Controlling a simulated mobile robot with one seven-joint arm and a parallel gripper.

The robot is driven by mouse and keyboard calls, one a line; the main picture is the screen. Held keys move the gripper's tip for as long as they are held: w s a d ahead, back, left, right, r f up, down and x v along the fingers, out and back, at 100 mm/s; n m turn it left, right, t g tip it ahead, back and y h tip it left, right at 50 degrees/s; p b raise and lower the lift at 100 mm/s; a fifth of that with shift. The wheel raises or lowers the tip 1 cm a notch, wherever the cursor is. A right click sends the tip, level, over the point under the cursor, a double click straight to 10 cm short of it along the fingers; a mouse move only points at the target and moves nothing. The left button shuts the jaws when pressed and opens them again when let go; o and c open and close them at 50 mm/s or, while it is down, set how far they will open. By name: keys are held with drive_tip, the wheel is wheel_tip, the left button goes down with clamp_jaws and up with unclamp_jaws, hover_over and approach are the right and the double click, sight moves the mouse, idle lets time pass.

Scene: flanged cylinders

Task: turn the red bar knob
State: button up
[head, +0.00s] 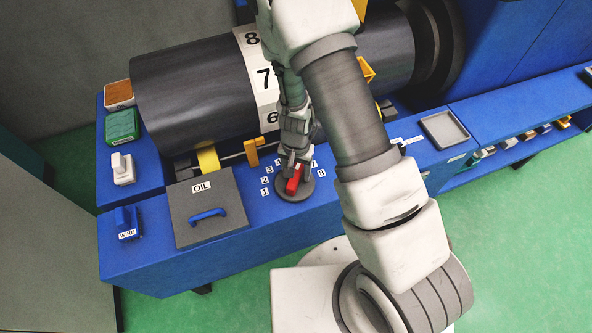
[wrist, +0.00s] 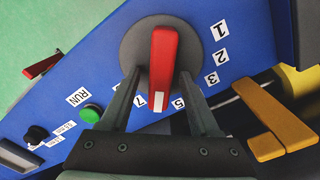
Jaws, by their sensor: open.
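The red bar knob (wrist: 163,62) sits upright on a round grey dial (wrist: 133,48) on the blue bench front. Its white-marked end faces my gripper, between the labels 7 and 5. In the head view the red knob (head: 293,182) shows on its dial (head: 291,196), partly hidden by my gripper (head: 296,165). In the wrist view my gripper (wrist: 160,76) is open, with one finger on each side of the knob's near part. A gap shows on both sides, so I see no clear contact.
Number labels ring the dial. A green button (wrist: 91,113), a RUN label (wrist: 78,97) and a black knob (wrist: 36,135) lie left of it. A yellow lever (head: 252,153) stands close behind. A grey OIL lid (head: 215,228) with blue handle (head: 208,215) lies to the left.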

clamp_jaws()
drive_tip(key=shift+s+d+m, duration=0.1)
drive_tip(key=shift+m, duration=1)
drive_tip(key=shift+s+d+m, duration=0.1)
drive_tip(key=shift+m, duration=1)
unclamp_jaws()
drive_tip(key=shift+w, duration=0.1)
